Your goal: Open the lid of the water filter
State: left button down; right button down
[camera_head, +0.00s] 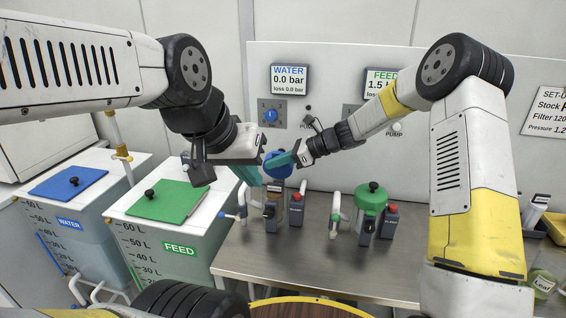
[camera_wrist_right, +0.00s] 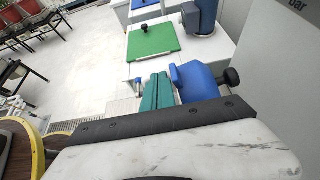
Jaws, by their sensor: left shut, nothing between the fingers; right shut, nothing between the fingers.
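The water filter (camera_head: 283,212) stands on the steel bench with a brownish cylinder. Its blue lid (camera_head: 279,168) appears swung up on edge above the body, partly hidden by my right gripper. In the right wrist view the blue lid (camera_wrist_right: 197,82) lies just right of my fingers, its black knob (camera_wrist_right: 232,77) pointing toward the wall panel. My right gripper (camera_head: 280,162) is shut and empty, its teal fingers across the front of the lid; contact is unclear. My left gripper (camera_head: 250,174) is shut and empty, just left of the lid and filter.
The feed filter (camera_head: 371,211) with its green lid closed stands to the right on the bench (camera_head: 320,262). The FEED tank (camera_head: 172,238) and WATER tank (camera_head: 75,225) stand at the left with lids on. A wall panel (camera_head: 330,150) with gauges rises behind the filters.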

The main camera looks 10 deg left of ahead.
jog(key=shift+w+r, duration=0.25)
jog(key=shift+w, duration=0.4)
jog(key=shift+w+r, duration=0.25)
jog(key=shift+w, duration=0.4)
dwell(0.4)
jog(key=s+r, duration=0.3)
jog(key=r, duration=0.4)
dwell(0.4)
